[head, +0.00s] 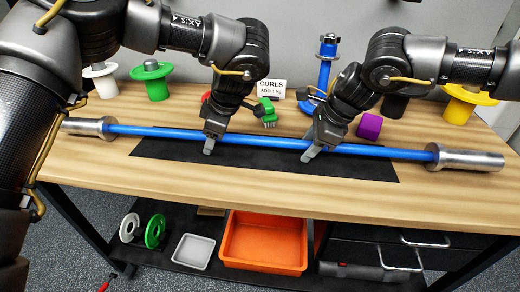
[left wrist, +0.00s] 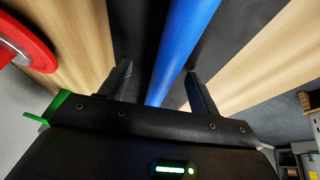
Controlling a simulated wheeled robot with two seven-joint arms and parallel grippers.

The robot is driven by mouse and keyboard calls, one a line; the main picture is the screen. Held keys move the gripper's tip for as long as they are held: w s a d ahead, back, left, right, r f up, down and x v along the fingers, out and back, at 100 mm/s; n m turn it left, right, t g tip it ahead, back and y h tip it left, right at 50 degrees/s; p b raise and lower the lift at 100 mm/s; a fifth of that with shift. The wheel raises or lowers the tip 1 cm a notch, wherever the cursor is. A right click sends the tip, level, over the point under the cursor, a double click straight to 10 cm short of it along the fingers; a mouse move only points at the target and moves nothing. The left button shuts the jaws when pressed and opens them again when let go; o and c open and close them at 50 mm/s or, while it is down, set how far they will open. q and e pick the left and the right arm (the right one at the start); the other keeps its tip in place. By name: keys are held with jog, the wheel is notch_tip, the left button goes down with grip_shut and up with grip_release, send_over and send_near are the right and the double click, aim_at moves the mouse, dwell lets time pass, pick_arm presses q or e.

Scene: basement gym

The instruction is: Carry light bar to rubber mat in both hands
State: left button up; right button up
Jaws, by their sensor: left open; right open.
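The light bar (head: 260,140) is blue with thick silver ends and lies lengthwise along the bench, across the black rubber mat (head: 255,160). Its ends reach past the mat on both sides. My left gripper (head: 209,146) is open over the bar, left of its middle. In the left wrist view, the blue bar (left wrist: 180,45) runs between the two spread fingers (left wrist: 160,88), apart from them as far as I can see. My right gripper (head: 311,152) is open at the bar, right of its middle. Its fingers partly hide the bar.
Behind the bar stand a green spool (head: 152,82), a CURLS card (head: 271,89), a green brush-like thing (head: 266,112), a blue post stand (head: 326,65), a purple cube (head: 370,126) and a yellow spool (head: 466,98). Below are an orange bin (head: 264,242) and a grey tray (head: 193,252).

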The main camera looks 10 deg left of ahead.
pick_arm(q)
jog(key=v, duration=1.1)
jog(key=shift+d+r, duration=0.2)
jog(key=shift+r, duration=0.1)
pick_arm(e)
jog(key=v, duration=1.2)
